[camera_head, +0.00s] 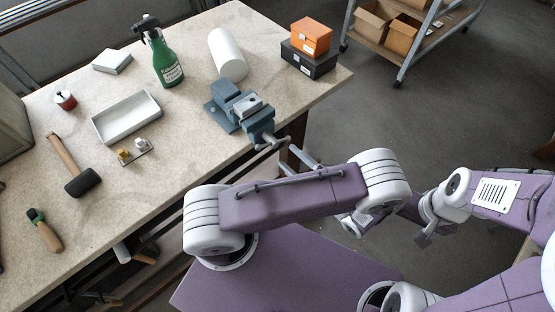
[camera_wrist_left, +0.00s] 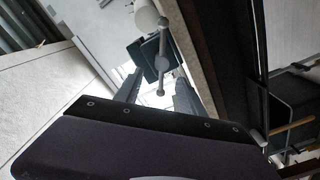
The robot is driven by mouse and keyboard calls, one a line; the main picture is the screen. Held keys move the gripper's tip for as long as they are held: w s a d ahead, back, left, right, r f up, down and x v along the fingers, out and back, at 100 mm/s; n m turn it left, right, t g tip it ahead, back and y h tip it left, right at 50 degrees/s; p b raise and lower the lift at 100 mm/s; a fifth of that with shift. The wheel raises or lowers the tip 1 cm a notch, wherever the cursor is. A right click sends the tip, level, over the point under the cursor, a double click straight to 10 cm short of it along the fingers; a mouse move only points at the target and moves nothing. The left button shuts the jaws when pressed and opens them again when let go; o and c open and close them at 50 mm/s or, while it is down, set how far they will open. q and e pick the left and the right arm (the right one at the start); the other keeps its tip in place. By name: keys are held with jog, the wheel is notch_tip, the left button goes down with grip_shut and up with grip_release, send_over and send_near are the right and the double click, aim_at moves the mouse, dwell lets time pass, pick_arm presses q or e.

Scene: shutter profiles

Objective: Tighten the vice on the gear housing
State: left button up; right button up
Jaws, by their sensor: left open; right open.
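The blue-grey vice (camera_head: 224,117) is at the bench's front edge, with the light grey gear housing (camera_head: 247,104) between its jaws. The screw and its handle (camera_head: 275,143) stick out past the edge. In the left wrist view the handle (camera_wrist_left: 162,50) is a bar with rounded ends. My left gripper (camera_head: 296,163) is open just in front of the handle; in the left wrist view the handle shows between its fingers (camera_wrist_left: 158,92), and I cannot tell if they touch it. My right gripper (camera_head: 428,238) is open and empty at the right, away from the bench, partly unclear.
A white roll (camera_head: 227,54), a black box (camera_head: 308,62) with an orange box (camera_head: 311,36), a green spray bottle (camera_head: 166,62) and a white tray (camera_head: 127,117) stand around the vice. A mallet (camera_head: 82,182) lies left. The floor right of the bench is clear up to a cart (camera_head: 405,62).

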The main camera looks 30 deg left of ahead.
aim_at(279, 148)
pick_arm(q)
jog(key=x, duration=0.2)
jog(key=p+x, duration=0.1)
jog(key=x, duration=0.2)
jog(key=p+x, duration=0.1)
jog(key=x, duration=0.2)
jog(key=shift+w+a+f, duration=0.1)
jog(key=shift+w+f, duration=0.25)
pick_arm(e)
jog(key=shift+r, duration=0.5)
pick_arm(q)
grip_shut()
pick_arm(e)
jog(key=shift+w, duration=0.1)
dwell(0.5)
